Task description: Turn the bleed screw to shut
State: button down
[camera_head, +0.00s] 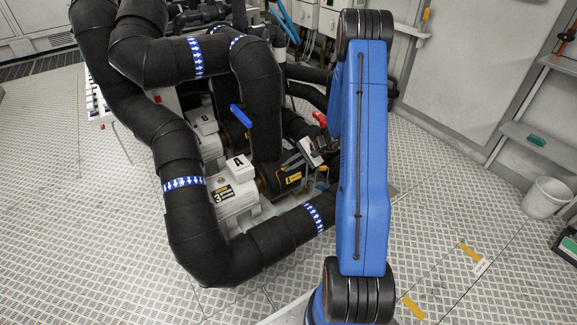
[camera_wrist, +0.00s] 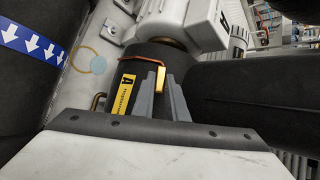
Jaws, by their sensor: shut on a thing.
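The bleed screw (camera_wrist: 160,76) shows in the wrist view as a small brass piece between the fingertips of my gripper (camera_wrist: 160,88). My gripper's two grey fingers are shut on it. It sits by the black pump body, which bears a yellow label marked A (camera_wrist: 126,95). A thin copper-coloured wire or tube (camera_wrist: 140,58) runs just behind the fingertips. In the head view, pump A (camera_head: 238,166) stands left of my blue arm, and the screw cannot be made out there. Whether the screw's passage is open or shut cannot be told.
Thick black insulated pipes (camera_head: 185,165) with blue arrow bands curve around the pumps. A blue lever (camera_head: 241,115) and a red lever (camera_head: 320,119) stand close by. Pump B (camera_head: 207,125) is behind. Open tread-plate floor lies at right, with a white bucket (camera_head: 546,198).

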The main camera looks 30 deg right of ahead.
jog(key=shift+s+m+t, duration=0.1)
jog(key=shift+m+t, duration=0.3)
jog(key=shift+m, duration=0.5)
jog(key=c, duration=1.8)
grip_release()
jog(key=shift+o, duration=0.2)
jog(key=v, duration=1.7)
jog(key=shift+s+d+f, duration=0.2)
jog(key=shift+s+d, duration=0.05)
